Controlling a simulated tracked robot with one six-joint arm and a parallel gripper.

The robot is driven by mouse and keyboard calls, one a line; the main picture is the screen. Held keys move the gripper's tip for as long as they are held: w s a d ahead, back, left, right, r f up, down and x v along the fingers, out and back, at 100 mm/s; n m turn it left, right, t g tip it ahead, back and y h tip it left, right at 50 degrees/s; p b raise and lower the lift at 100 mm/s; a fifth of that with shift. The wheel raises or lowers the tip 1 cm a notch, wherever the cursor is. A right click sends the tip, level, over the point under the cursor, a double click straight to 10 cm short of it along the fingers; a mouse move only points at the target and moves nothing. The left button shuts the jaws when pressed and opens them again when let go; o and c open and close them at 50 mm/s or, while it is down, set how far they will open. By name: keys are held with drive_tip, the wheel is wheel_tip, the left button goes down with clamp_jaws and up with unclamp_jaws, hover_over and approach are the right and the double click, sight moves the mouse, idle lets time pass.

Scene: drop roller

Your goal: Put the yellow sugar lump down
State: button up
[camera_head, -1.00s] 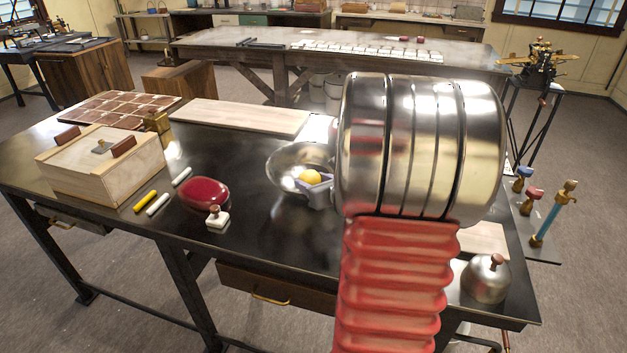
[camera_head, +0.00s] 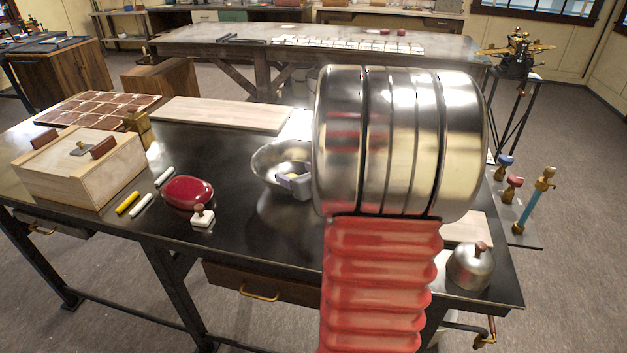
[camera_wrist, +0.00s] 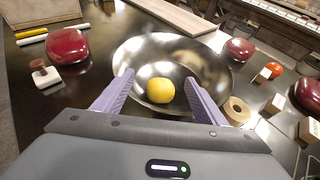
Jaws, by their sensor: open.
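The yellow sugar lump (camera_wrist: 161,90) is round and lies in a shiny metal bowl (camera_wrist: 143,48) in the wrist view. My gripper (camera_wrist: 160,83) is open, with its purple fingers reaching into the bowl on either side of the lump. Gaps show between the lump and both fingers. In the head view the bowl (camera_head: 267,165) stands on the dark table, left of my large metal arm part. There a finger of my gripper (camera_head: 294,182) shows in the bowl, and the lump is mostly hidden.
A dark red rounded object (camera_head: 187,192) and a small white stamp-like block (camera_head: 202,216) stand left of the bowl. A wooden box (camera_head: 80,168) sits further left. A pale board (camera_head: 222,114) lies behind. In the wrist view, small blocks and a ring (camera_wrist: 236,110) are right of the bowl.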

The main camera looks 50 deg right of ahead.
drive_tip(key=v, duration=1.2)
drive_tip(key=shift+f, duration=0.1)
idle(0.6)
